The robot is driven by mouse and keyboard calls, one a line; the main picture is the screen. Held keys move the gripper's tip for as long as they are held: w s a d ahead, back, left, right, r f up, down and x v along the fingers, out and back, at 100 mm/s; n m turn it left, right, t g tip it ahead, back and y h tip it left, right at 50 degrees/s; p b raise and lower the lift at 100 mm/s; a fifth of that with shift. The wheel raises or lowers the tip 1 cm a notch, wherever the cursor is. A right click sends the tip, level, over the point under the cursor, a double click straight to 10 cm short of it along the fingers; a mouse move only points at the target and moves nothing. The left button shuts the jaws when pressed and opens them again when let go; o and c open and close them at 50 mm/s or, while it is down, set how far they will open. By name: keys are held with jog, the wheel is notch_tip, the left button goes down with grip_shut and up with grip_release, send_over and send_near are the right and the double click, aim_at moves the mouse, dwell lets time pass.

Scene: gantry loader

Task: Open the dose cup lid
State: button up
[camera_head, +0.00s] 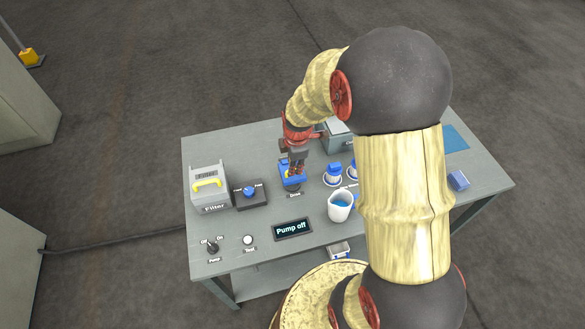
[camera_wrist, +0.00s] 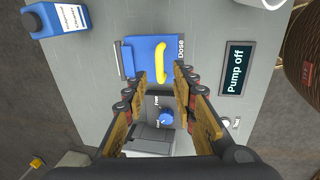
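The dose cup lid (camera_head: 288,181) is blue and sits at the table's middle, above the "Dose" label. In the wrist view the blue lid (camera_wrist: 140,50) lies flat over its box, with a yellow handle (camera_wrist: 160,60) on top and a hinge-like strip along its left edge. My gripper (camera_head: 295,168) is over the lid, pointing down. In the wrist view my gripper (camera_wrist: 160,75) is open and empty, one finger on each side of the handle's near end. I cannot tell how far above the handle the fingertips are. The cup's inside is hidden.
The filter box (camera_head: 209,195) and selector knob (camera_head: 249,191) stand left of the lid. The "Pump off" display (camera_head: 292,229) is in front. The pump switch (camera_head: 212,247) is at front left.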

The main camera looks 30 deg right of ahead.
jog(key=shift+w+d+f, duration=0.1)
jog(key=shift+w+f, duration=0.05)
jog(key=shift+f, duration=0.5)
jog(key=shift+w+f, duration=0.1)
jog(key=shift+f, duration=0.5)
jog(key=shift+c, duration=1)
grip_shut()
